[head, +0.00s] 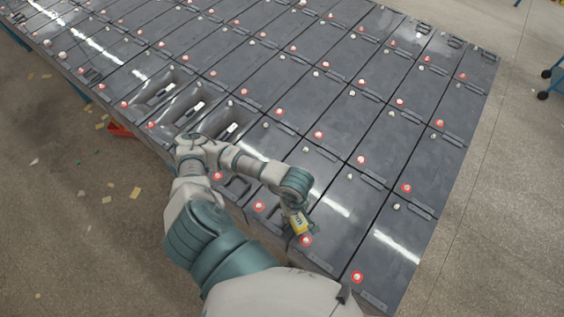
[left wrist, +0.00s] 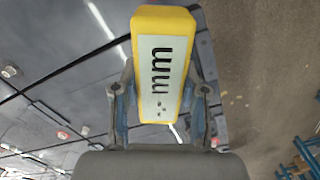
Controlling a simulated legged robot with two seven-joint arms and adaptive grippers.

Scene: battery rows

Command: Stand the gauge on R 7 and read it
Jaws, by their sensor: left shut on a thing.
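The gauge (head: 298,224) is a small yellow block with a pale face. No row label is legible, so I cannot tell which battery is R 7. My right gripper is out of view.
Rows of dark grey batteries (head: 345,205) with red-ringed and pale terminals fill the rack. Several battery tops left of my arm have open-looking recesses (head: 190,106). A red container (head: 120,129) and paper scraps lie on the floor at left.

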